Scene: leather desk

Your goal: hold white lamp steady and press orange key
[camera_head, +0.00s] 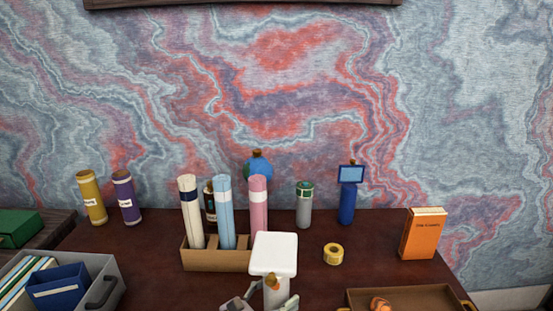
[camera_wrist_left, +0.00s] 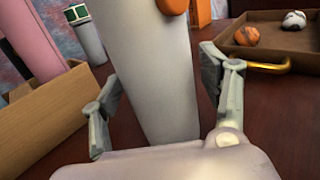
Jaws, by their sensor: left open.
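The white lamp (camera_head: 274,254) stands upright near the front middle of the desk, with a square white head on a pale post. The orange key (camera_head: 272,284) is on the post just below the head. In the left wrist view the post of the white lamp (camera_wrist_left: 150,75) fills the middle, and the orange key (camera_wrist_left: 172,5) is cut by the top edge. My left gripper (camera_head: 262,303) is open, low on the post, with one finger on each side of it. In the left wrist view, gaps show between the fingers and post. My right gripper is not in view.
A cardboard box (camera_head: 218,260) with several rolls stands just left of the lamp. Yellow tape (camera_head: 333,254) lies to its right. A brown tray (camera_head: 402,296) with a gold handle is at the front right. An orange book (camera_head: 423,234) stands further right. A grey bin (camera_head: 102,280) is at left.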

